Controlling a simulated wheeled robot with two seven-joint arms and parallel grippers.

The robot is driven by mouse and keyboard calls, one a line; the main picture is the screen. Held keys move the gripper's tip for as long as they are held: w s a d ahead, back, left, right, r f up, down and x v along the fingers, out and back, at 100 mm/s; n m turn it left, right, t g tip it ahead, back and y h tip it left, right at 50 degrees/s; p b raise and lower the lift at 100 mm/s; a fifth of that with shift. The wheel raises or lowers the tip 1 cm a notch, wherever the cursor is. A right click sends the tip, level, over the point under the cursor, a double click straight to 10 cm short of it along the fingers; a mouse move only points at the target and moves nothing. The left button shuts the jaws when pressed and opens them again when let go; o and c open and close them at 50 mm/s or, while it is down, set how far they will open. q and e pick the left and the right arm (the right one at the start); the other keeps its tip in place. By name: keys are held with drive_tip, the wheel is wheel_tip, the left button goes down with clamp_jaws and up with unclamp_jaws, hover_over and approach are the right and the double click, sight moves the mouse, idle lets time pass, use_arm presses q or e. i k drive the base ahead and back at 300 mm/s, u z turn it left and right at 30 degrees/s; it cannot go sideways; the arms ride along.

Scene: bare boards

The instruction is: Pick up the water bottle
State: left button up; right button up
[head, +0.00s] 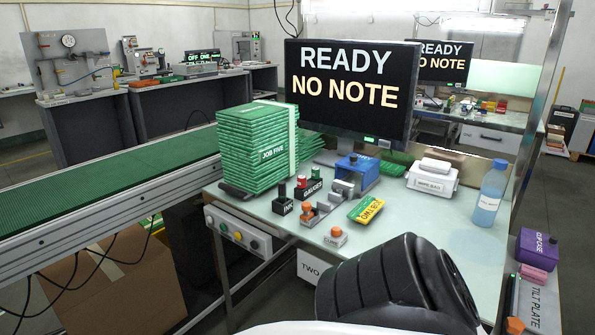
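The water bottle (489,198) stands upright on the right part of the light table, near its right edge. Neither of my grippers shows in the head view. A black ribbed shape, apparently part of my own body, hides the table's front.
A white box (432,179) stands left of the bottle, and a purple box (537,249) is to its right. The monitor (349,90), green board stack (258,150), blue box (357,172) and yellow-green item (366,209) are farther left. Clear tabletop (430,217) lies left of the bottle.

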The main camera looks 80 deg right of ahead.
sight(493, 183)
drive_tip(key=z, duration=2.4)
